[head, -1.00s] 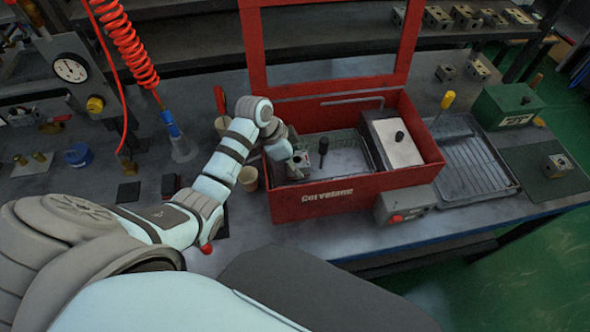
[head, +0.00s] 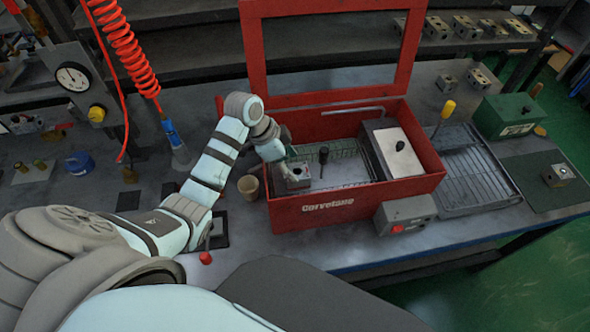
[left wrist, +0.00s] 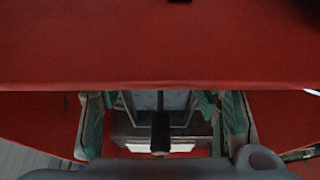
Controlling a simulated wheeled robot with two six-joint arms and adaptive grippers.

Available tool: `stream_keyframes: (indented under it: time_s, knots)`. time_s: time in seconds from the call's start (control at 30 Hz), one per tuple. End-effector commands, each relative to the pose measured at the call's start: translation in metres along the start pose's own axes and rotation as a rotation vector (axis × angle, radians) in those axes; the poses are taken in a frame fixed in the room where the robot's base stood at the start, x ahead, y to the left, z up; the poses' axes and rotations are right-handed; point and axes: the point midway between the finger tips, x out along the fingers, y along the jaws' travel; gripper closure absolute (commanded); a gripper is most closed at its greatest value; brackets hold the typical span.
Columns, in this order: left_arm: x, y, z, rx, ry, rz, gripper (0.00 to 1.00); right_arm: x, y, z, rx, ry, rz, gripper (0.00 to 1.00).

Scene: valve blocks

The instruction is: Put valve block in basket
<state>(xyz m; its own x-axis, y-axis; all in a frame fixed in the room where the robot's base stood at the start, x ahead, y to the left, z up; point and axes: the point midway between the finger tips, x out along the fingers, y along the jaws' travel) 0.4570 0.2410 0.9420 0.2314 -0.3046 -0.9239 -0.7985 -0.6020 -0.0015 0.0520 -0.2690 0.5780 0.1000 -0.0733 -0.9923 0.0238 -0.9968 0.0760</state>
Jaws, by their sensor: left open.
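A grey valve block (head: 295,178) with a dark hole sits at the left end of the wire basket (head: 345,150) inside the red washer tub (head: 310,213). My left gripper (head: 284,163) is just behind and left of this block, partly hidden by its own wrist. In the left wrist view, the fingers of the left gripper (left wrist: 162,118) are spread apart with no block seen held between them. A black-tipped nozzle (left wrist: 160,132) shows beyond them; it also stands in the tub in the head view (head: 323,155). My right gripper is out of view.
The tub's red lid frame (head: 412,50) stands raised behind. A white-topped box (head: 397,152) fills the tub's right side. Another valve block (head: 558,176) lies on the dark mat (head: 535,190). A wire drying tray (head: 470,185) and cup (head: 249,187) flank the tub.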

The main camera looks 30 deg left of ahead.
Motion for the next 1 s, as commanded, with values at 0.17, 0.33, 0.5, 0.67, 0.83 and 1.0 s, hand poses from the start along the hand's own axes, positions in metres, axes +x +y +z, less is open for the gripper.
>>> stream_keyframes:
  time_s: [0.17,0.33,0.5,0.67,0.83,1.0]
  knots:
    - [-0.051,-0.001,-0.001,0.002,-0.001,-0.004,0.44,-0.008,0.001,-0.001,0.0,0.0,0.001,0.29]
    - [-0.07,0.0,-0.001,0.0,0.0,0.0,0.44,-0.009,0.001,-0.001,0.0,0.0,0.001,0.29]
    - [-0.072,0.0,0.0,0.0,0.0,0.001,0.44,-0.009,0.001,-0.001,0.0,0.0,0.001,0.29]
    - [-0.071,0.0,0.0,0.0,0.0,0.001,0.44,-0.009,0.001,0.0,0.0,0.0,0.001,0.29]
    - [-0.071,-0.001,-0.001,-0.002,0.003,-0.001,0.44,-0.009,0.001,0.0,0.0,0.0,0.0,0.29]
    - [-0.091,-0.028,-0.046,-0.107,0.191,-0.078,0.44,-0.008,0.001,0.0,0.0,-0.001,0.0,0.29]
